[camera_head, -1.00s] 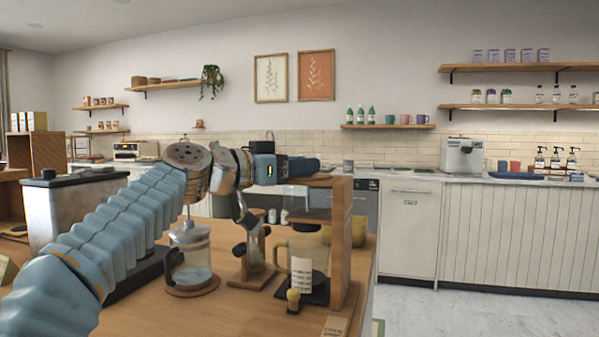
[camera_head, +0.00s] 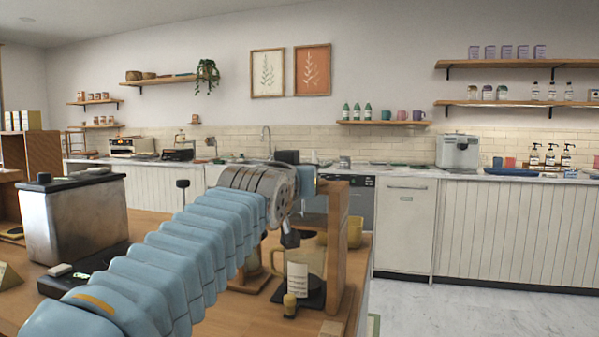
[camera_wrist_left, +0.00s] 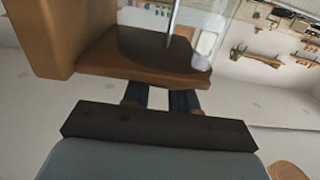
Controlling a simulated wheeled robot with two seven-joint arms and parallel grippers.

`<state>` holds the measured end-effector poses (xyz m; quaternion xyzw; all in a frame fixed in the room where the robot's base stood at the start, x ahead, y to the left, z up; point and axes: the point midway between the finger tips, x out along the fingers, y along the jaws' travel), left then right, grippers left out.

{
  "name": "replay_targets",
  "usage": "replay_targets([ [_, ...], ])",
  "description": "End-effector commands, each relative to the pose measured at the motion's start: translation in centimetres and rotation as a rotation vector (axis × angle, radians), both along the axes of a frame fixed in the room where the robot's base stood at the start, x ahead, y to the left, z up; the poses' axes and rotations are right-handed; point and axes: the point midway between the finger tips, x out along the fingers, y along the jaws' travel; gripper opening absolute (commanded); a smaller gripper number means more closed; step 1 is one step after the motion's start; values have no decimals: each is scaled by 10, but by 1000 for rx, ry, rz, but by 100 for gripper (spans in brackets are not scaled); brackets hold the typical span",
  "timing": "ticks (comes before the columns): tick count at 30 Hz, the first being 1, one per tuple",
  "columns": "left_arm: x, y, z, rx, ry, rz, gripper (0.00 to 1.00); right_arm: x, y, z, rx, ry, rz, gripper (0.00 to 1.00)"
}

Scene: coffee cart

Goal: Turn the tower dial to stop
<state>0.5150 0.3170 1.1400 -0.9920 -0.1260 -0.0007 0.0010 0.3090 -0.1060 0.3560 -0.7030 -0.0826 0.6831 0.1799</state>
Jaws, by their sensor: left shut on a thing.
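The wooden tower (camera_head: 338,235) stands near the right end of the wooden counter, with a labelled glass carafe (camera_head: 312,256) on its dark base. In the wrist view, the tower's wooden shelf (camera_wrist_left: 95,66) carries a dark round piece (camera_wrist_left: 150,42). My left gripper (camera_wrist_left: 158,92) has its dark fingers at that shelf's edge, with a narrow gap between them, shut on what appears to be the tower dial. The dial itself is hidden. My right gripper is not in view.
Open floor (camera_head: 450,308) lies to the right.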

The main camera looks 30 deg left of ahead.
Motion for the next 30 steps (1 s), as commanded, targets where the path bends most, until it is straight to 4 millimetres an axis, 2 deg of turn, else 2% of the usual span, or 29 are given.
replay_targets([
  [22, 0, -1, -2, -4, 5, 62, 0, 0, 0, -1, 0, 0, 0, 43],
  [23, 0, -1, -2, -4, 5, 62, 32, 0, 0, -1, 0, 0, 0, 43],
  [27, 0, -1, -1, -3, 4, 62, 53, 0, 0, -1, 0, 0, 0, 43],
  [30, 0, -1, -1, -3, 3, 62, 53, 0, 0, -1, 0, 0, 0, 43],
])
